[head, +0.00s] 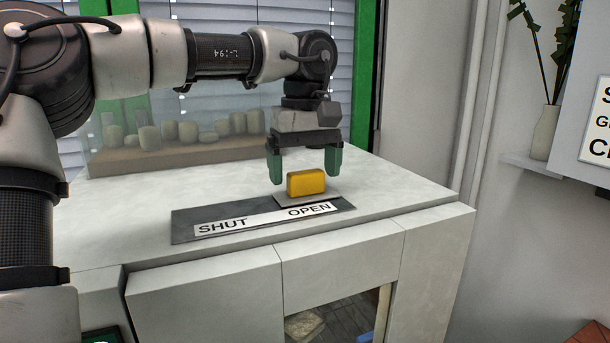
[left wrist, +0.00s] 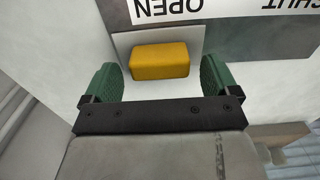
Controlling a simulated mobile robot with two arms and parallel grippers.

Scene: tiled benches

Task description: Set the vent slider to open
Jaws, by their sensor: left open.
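The vent slider has a yellow knob (head: 306,182) on a light plate (head: 318,198), at the OPEN end of a dark grey track (head: 182,228) on the bench top. A white label strip (head: 266,219) along the front reads SHUT at left and OPEN at right. My left gripper (head: 305,180) has green fingers, is open and points down over the knob. In the left wrist view the yellow knob (left wrist: 159,60) lies between and just beyond the open fingers, with gaps on both sides. I cannot tell the fingertips' exact height. My right gripper is not in view.
A clear-fronted case with several pale stones (head: 190,132) stands at the back left of the bench top (head: 400,183). A vase with a plant (head: 546,130) is on a small shelf at right. The bench top right of the track is clear.

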